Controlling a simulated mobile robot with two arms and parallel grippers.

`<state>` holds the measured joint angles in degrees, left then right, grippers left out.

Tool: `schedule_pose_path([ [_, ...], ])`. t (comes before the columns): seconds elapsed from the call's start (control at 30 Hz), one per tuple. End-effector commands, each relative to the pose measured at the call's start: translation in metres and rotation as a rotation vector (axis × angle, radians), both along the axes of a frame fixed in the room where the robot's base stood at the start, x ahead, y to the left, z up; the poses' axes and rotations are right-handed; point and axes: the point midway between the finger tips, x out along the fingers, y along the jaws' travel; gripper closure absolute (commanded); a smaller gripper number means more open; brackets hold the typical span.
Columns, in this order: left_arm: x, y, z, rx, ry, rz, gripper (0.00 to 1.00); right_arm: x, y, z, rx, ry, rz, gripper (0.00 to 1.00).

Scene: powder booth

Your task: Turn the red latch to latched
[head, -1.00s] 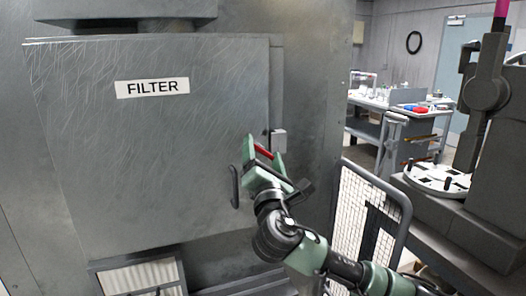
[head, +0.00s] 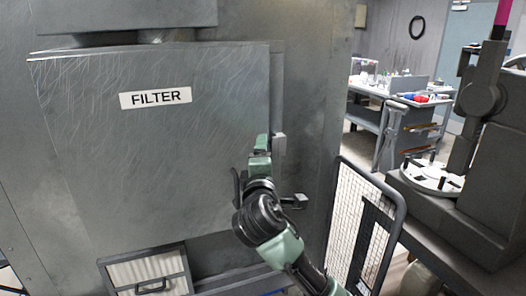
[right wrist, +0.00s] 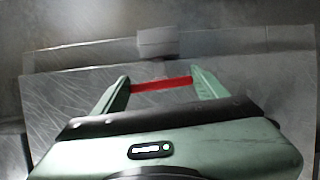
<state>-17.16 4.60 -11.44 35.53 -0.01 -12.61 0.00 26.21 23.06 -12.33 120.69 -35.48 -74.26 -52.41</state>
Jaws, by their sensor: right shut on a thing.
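The red latch (right wrist: 162,84) shows in the right wrist view as a short bar spanning the gap between my right fingers. My right gripper (right wrist: 162,82) is shut on it, with a fingertip at each end of the bar. In the head view my right gripper (head: 261,146) is at the right edge of the grey FILTER door (head: 90,150) and hides the latch. A small grey block (head: 280,143) sits just right of the fingertips, and it also shows beyond the latch in the right wrist view (right wrist: 157,42). My left gripper is not in view.
A dark door handle (head: 235,187) is just left of my right gripper. A pleated filter panel (head: 148,271) stands below the door. A mesh guard (head: 346,210) is to the right, with a workbench (head: 400,103) farther back.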

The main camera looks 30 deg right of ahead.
Motion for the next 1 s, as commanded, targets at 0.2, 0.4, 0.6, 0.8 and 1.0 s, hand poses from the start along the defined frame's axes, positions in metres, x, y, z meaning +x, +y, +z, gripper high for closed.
schedule_pose_path([
  [0.2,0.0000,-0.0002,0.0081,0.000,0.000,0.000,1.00,0.0003,0.0002,0.0001,0.068,-0.014,0.001,0.68],
  [0.4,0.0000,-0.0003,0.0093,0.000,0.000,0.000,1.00,0.0003,0.0004,-0.0007,0.088,-0.020,0.001,0.68],
  [0.6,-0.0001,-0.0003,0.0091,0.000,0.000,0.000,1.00,0.0002,0.0004,-0.0010,0.091,-0.021,0.001,0.68],
  [0.8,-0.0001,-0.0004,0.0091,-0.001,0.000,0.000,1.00,0.0002,0.0004,-0.0009,0.091,-0.020,0.001,0.13],
  [1.0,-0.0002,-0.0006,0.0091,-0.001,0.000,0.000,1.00,0.0001,0.0003,-0.0005,0.089,-0.021,0.001,0.05],
])
